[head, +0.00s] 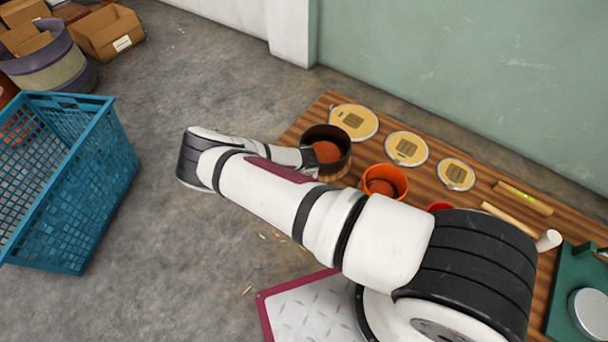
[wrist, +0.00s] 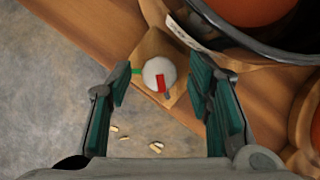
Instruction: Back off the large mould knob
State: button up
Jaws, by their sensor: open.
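The large mould (head: 340,165) is a dark-rimmed pot with a wooden outside and a reddish-brown inside, at the left end of the board. Its curved dark rim (wrist: 270,52) shows at the top right of the wrist view. The knob (wrist: 152,72) is pale and round with a red mark, on a wooden block (wrist: 158,43) beside the mould. A small green mark lies to its left. My gripper (wrist: 160,80) is open, with one teal-padded finger on each side of the knob in the picture. I see no contact; depth is unclear. My arm hides the knob in the head view.
An orange pot (head: 385,181) stands right of the mould on the striped wooden board (head: 310,117). Several round lids (head: 354,122) lie behind. A blue crate (head: 75,190) stands on the floor at left. A green wall rises behind the board. Small chips (wrist: 126,138) lie on the floor.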

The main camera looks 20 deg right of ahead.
jog(key=v, duration=1.2)
jog(key=shift+w, duration=0.2)
notch_tip(320, 180, up, 16)
jog(key=w+d+m+h, duration=0.2)
jog(key=m, duration=0.9)
jog(key=s+d+r+m+g+y, duration=0.1)
jog(key=s+r+m, duration=0.35)
jog(key=r, duration=0.35)
jog(key=s+d+r+m+g, duration=0.1)
jog(key=s+r+m, duration=0.35)
jog(key=r, duration=0.35)
jog(key=s+r+m+g+y, duration=0.1)
jog(key=s+r+m+y, duration=0.1)
jog(key=s+r+m, duration=0.9)
jog(key=s+a+r+m+g, duration=0.1)
jog(key=s+a+r, duration=0.15)
jog(key=s, duration=0.75)
jog(key=s+a+r+m, duration=0.1)
jog(key=s+r, duration=0.3)
jog(key=s, duration=0.5)
notch_tip(320, 180, up, 34)
jog(key=t+p, duration=0.3)
jog(key=p, duration=2.9)
jog(key=shift+d+t, duration=0.4)
